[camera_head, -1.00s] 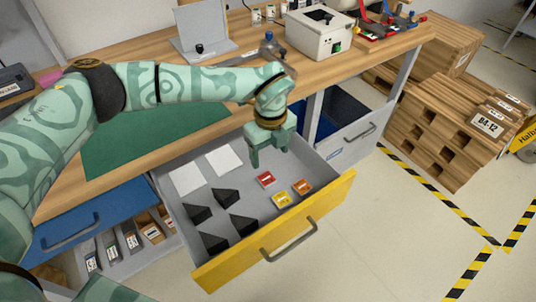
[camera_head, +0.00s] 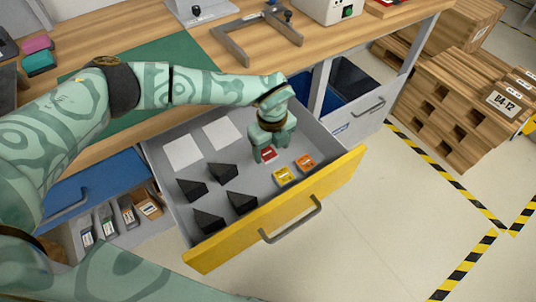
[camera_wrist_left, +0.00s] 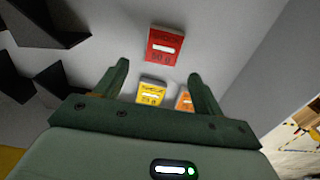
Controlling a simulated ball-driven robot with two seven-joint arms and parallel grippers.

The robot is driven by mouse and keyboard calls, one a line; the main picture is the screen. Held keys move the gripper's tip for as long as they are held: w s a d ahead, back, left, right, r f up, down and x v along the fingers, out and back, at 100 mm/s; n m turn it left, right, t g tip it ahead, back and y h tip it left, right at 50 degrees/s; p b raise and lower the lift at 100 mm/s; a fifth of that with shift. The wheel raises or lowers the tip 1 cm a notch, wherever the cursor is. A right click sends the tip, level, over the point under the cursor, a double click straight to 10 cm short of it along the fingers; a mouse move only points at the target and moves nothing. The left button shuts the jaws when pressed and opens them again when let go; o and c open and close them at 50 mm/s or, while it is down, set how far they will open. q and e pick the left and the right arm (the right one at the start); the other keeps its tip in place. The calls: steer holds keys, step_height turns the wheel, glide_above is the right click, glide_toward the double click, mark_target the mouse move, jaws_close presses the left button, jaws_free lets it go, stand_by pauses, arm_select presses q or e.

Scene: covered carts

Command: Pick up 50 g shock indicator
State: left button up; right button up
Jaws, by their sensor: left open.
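The 50 g shock indicator is a red block (camera_head: 268,155) with a white label, lying on the grey floor of the open drawer (camera_head: 333,190). In the left wrist view the red block (camera_wrist_left: 165,45) reads "50 g" and lies just beyond the fingertips. My left gripper (camera_head: 270,151) is open and empty, pointing down close above the red block and partly covering it. Its two fingers also show in the left wrist view (camera_wrist_left: 158,70). A yellow "25 g" indicator (camera_head: 284,176) and an orange indicator (camera_head: 305,162) lie close by. My right gripper does not show.
Several black wedges (camera_head: 223,172) and two white squares (camera_head: 222,134) are in the same drawer. Its yellow front (camera_head: 280,217) and side walls enclose the space. The wooden worktop (camera_head: 215,45) overhangs behind. A bin with small boxes (camera_head: 127,212) is at left.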

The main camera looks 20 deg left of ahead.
mark_target(272, 158)
arm_select(q)
step_height(272, 158, down, 4)
steer(key=shift+r+b, duration=0.1)
steer(key=shift+b, duration=0.5)
steer(key=shift+r, duration=0.15)
steer(key=shift+c, duration=0.3)
steer(key=c, duration=1)
steer(key=shift+r, duration=0.15)
